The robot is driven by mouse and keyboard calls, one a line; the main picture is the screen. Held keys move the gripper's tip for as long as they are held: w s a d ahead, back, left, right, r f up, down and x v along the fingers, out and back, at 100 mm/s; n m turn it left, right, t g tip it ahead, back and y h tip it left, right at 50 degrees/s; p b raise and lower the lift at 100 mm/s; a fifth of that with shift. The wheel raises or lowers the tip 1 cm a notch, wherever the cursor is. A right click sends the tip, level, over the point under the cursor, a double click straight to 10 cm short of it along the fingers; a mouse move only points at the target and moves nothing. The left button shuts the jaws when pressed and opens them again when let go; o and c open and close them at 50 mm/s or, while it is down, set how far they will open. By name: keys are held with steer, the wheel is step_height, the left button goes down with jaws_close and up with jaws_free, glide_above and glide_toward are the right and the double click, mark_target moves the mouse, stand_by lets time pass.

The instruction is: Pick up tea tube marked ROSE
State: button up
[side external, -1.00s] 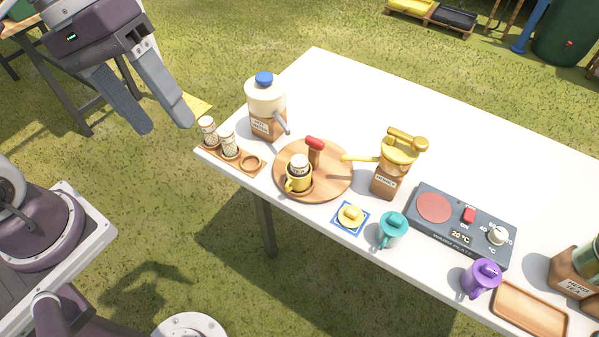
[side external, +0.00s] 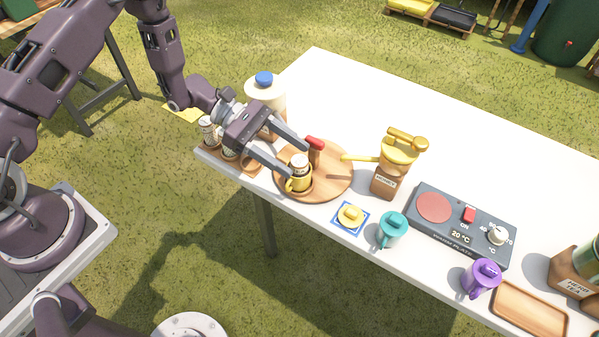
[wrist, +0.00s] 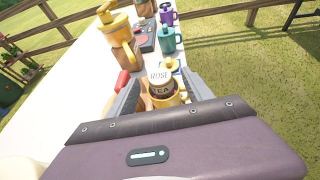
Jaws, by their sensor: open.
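The tea tube marked ROSE (wrist: 160,76) stands in a yellow mug (wrist: 166,98); its pale cap and label face me in the wrist view. In the side view the tube (side external: 299,163) rises from the yellow mug (side external: 298,183) on a round wooden board (side external: 341,179). My gripper (side external: 297,162) is open and lies nearly level, its fingers reaching toward the tube from the left. In the wrist view the fingers of my gripper (wrist: 163,92) lie on either side of the tube. I cannot tell whether they touch it.
Two other tubes (side external: 209,131) sit in a wooden rack under my wrist. A blue-lidded jug (side external: 264,90) stands behind. The honey dispenser (side external: 388,179) is to the right. The table's back is clear.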

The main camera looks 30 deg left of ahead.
mark_target(299, 172)
steer(key=x, duration=0.3)
steer(key=shift+r, duration=0.15)
jaws_close()
